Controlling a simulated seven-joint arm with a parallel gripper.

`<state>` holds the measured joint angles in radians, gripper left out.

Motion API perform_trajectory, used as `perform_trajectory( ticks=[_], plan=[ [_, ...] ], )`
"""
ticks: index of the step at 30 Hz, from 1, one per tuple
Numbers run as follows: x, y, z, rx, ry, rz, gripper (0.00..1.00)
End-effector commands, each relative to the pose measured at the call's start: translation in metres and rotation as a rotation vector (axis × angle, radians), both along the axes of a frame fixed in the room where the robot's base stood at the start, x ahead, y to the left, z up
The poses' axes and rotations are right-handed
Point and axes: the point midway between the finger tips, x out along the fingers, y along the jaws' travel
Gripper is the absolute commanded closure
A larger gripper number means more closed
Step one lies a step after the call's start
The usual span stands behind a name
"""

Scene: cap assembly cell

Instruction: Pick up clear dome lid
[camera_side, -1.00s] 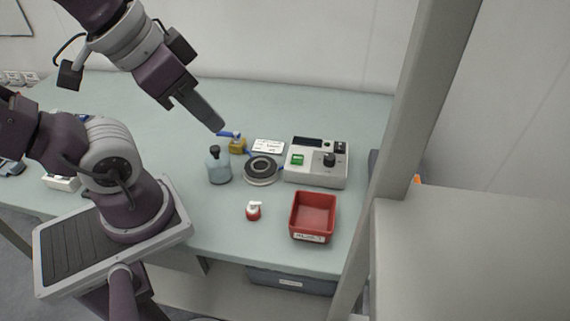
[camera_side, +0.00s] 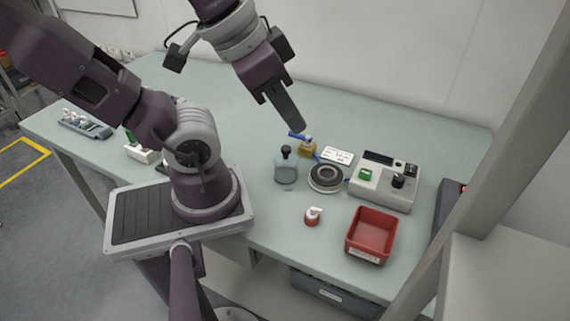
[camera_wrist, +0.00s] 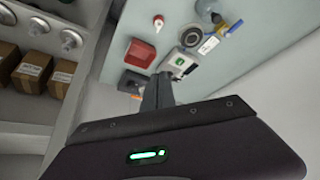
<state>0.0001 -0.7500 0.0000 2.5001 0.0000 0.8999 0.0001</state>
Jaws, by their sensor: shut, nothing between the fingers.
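A grey box device (camera_side: 384,183) with a green button and a red bin (camera_side: 371,234) stand to the right. A post (camera_side: 510,140) rises at right. The wrist view shows a shelf with cardboard boxes (camera_wrist: 34,70).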

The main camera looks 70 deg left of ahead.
Motion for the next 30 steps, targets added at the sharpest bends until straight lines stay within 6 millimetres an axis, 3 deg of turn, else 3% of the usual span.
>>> perform_trajectory(
  ticks=[14, 25, 30],
  plan=[
    [0.0, 0.0, 0.0, 0.0, 0.0, 0.0, 1.0],
    [0.0, 0.0, 0.0, 0.0, 0.0, 0.0, 0.27],
    [0.0, 0.0, 0.0, 0.0, 0.0, 0.0, 0.24]
  ],
)
